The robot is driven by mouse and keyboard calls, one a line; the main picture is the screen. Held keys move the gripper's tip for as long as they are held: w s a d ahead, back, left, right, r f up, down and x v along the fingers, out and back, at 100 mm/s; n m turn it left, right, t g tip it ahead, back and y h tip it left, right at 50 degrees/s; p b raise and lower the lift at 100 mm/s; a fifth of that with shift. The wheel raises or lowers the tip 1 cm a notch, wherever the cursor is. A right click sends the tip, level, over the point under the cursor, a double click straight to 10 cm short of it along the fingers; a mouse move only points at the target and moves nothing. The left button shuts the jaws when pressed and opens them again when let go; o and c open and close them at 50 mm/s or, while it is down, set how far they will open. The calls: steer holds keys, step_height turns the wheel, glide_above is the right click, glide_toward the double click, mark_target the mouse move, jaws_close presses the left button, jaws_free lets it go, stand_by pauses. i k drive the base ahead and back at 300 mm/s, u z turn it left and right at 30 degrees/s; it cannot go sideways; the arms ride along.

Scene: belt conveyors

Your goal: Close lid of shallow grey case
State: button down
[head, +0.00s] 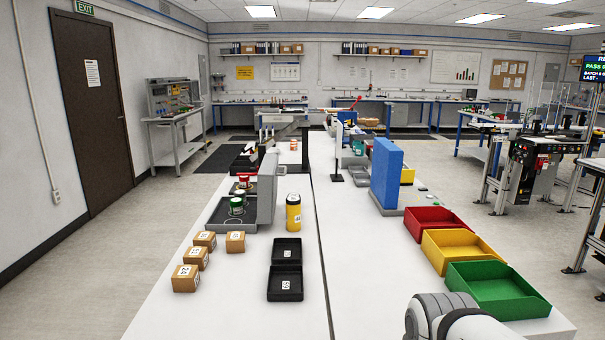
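The shallow grey case (213,218) sits on the left half of the long white table, its dark inside facing up. A grey upright panel (267,187) stands at its right side and looks like its lid, raised open. A green-and-white can (236,206) stands in the case; a can with a red top (243,181) shows just behind it, and I cannot tell if it is inside. A white and grey part of my arm (445,318) shows at the bottom right. My gripper is not in view.
A yellow can (293,213) stands close right of the raised panel. Several cardboard boxes (186,279) and black trays (286,284) lie nearer. Red (434,222), yellow (460,249) and green (497,287) bins line the right edge, near a tall blue panel (387,173). The table's middle is clear.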

mark_target(267, 176)
steer(key=i, duration=0.85)
steer(key=u, duration=0.05)
